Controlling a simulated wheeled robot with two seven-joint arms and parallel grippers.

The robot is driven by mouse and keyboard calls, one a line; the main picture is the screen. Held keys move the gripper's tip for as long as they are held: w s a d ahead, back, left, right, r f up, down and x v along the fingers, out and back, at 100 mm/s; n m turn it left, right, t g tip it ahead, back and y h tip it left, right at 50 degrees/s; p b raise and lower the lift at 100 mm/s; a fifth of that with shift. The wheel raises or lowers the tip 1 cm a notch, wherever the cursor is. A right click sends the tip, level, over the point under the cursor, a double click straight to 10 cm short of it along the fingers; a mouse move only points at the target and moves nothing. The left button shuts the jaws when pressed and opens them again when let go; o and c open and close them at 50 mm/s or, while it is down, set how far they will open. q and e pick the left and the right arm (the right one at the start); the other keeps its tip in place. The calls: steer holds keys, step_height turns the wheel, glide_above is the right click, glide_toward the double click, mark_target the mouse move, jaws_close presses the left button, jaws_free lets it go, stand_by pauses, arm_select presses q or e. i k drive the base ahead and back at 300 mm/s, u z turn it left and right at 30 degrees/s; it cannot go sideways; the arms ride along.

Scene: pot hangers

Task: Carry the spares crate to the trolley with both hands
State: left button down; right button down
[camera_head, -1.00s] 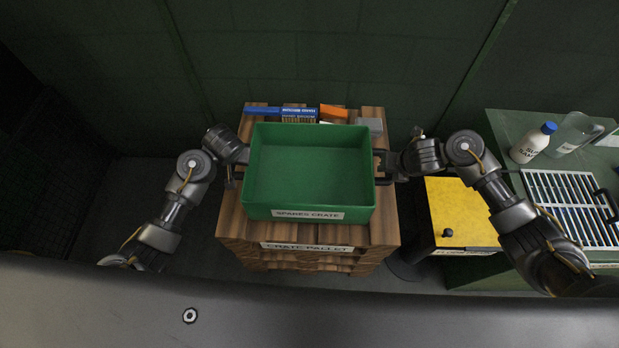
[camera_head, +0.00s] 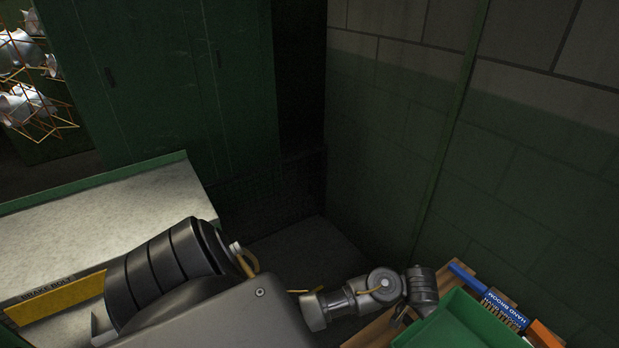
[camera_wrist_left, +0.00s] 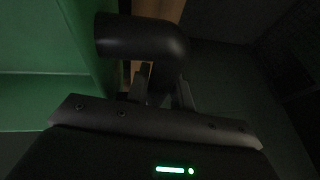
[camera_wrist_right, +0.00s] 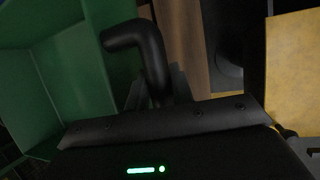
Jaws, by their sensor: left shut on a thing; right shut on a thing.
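The green spares crate (camera_head: 465,325) shows only in part at the bottom right of the head view. In the left wrist view its green wall (camera_wrist_left: 45,100) is on the left, and my left gripper (camera_wrist_left: 162,92) is shut on its black handle (camera_wrist_left: 150,45). In the right wrist view the crate's wall (camera_wrist_right: 60,85) is also on the left, and my right gripper (camera_wrist_right: 158,92) is shut on the other black handle (camera_wrist_right: 145,50). The right arm is outside the head view. I cannot make out a trolley.
The wooden pallet (camera_head: 375,333) shows beside the crate, with a blue hand broom (camera_head: 505,308) and an orange thing (camera_head: 543,334) behind. A grey-topped bench (camera_head: 100,225), green cabinets (camera_head: 200,80) and a wire rack (camera_head: 35,105) with pale items stand left.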

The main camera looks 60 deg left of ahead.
mark_target(79, 227)
steer(key=u, duration=0.25)
steer(key=k, duration=0.7)
steer(key=u, duration=2.55)
